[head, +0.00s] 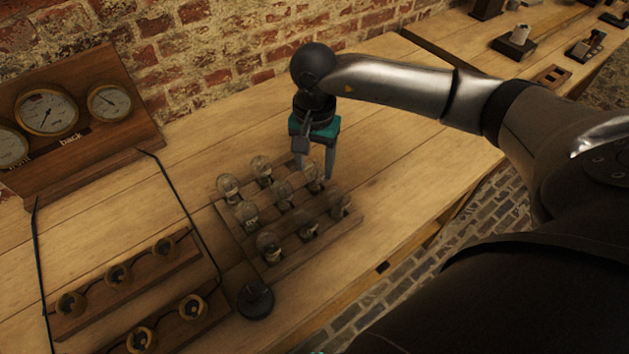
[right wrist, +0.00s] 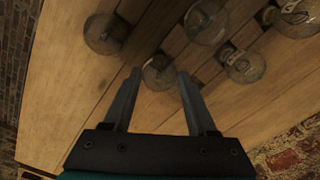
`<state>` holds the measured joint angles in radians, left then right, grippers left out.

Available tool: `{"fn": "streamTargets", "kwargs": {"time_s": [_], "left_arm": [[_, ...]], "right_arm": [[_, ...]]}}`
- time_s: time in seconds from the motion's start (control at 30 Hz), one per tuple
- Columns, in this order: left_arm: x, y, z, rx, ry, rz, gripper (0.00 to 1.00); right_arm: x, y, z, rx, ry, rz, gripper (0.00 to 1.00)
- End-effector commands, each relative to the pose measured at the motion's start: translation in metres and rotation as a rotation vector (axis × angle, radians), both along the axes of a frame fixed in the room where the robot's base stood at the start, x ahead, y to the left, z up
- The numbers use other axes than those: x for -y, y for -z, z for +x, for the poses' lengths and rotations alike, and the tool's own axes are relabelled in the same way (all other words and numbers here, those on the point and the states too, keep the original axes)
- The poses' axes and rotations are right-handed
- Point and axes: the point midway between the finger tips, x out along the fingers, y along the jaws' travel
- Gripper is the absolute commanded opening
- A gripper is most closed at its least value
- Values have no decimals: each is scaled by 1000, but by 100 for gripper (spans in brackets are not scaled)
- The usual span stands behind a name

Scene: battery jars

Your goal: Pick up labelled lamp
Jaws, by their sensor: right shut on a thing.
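A wooden rack (head: 263,262) on the bench holds several clear glass lamps in rows. My right gripper (head: 317,174) reaches down to the rack's back right corner and is shut on the lamp there (head: 311,169). In the right wrist view this lamp (right wrist: 158,76) shows between the two fingertips (right wrist: 159,71). I cannot tell whether it is lifted clear of the rack. Another lamp (head: 247,213) at the rack's left side seems to carry small pale marks, too small to read. No label shows clearly on the held lamp.
Neighbouring lamps (head: 281,194) stand close to the right gripper. A wooden gauge panel (head: 85,115) stands at the back left. Socket strips (head: 130,290) with dark cables lie at the front left, beside a round black piece (head: 256,299). The bench right of the rack is clear.

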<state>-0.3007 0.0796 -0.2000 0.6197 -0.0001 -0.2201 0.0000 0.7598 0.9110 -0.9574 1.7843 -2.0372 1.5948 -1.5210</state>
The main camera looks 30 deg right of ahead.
Motion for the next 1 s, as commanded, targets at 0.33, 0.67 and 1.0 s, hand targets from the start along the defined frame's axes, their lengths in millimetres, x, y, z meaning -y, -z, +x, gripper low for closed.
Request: {"fn": "streamTargets", "kwargs": {"time_s": [0.33, 0.67, 1.0], "left_arm": [[0, 0, 0, 0, 0, 0, 66], [0, 0, 1, 1, 0, 1, 66], [0, -3, 1, 1, 0, 1, 66]], "right_arm": [[0, 0, 0, 0, 0, 0, 10], [0, 0, 0, 0, 0, 0, 0], [0, -18, 1, 3, 1, 0, 0]]}}
